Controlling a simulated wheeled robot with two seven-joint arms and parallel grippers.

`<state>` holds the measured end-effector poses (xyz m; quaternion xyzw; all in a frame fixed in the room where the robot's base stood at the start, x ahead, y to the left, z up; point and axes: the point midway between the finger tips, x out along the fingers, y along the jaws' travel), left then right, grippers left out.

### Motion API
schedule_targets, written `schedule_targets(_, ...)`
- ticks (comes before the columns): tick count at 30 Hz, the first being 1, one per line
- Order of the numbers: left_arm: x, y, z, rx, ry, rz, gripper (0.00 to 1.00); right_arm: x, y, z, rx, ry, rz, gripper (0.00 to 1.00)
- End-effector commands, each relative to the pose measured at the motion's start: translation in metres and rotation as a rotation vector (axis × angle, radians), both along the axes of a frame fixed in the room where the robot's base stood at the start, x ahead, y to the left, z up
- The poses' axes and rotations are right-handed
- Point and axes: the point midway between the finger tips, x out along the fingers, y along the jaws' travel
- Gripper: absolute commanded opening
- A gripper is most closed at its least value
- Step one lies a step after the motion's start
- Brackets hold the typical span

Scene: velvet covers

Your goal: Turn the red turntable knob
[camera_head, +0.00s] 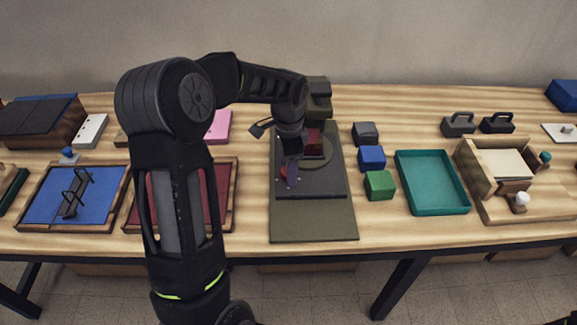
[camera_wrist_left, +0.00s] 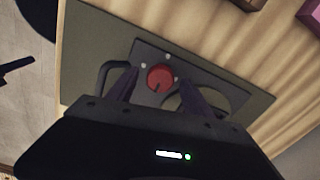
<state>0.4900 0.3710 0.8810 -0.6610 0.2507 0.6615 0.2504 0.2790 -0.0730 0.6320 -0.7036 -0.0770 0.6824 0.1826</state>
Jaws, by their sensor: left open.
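The red turntable knob (camera_wrist_left: 160,77) is round with a dark pointer line and sits on the dark turntable unit (camera_head: 315,190). In the head view the knob (camera_head: 284,171) is partly hidden behind my gripper. My left gripper (camera_head: 290,172) reaches down over the unit from above. In the left wrist view its two open fingers (camera_wrist_left: 158,88) stand on either side of the knob. I cannot tell whether they touch it. The round turntable plate (camera_head: 326,157) lies behind, with a dark red block (camera_head: 313,139) on it. My right gripper is not in view.
The unit rests on an olive mat (camera_head: 315,226). Blue (camera_head: 371,157) and green (camera_head: 379,184) cubes stand to its right, then a teal tray (camera_head: 433,208) and a wooden box (camera_head: 530,207). A framed red panel (camera_head: 222,198) lies left, partly behind my arm.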

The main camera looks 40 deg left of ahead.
Motion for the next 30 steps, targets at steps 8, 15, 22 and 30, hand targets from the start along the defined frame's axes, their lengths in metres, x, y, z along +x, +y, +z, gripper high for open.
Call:
schedule_targets(8,0.001,0.000,0.030,0.001,-0.006,0.000,0.59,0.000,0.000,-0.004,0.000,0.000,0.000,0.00)
schedule_targets(15,0.001,0.000,0.068,0.001,-0.005,-0.001,0.59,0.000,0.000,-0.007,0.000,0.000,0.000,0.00)
schedule_targets(22,0.000,0.000,0.077,-0.001,-0.001,-0.001,0.59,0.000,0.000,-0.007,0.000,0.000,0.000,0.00)
schedule_targets(30,0.000,0.000,0.077,0.000,-0.001,0.000,0.59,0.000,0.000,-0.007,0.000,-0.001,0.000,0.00)
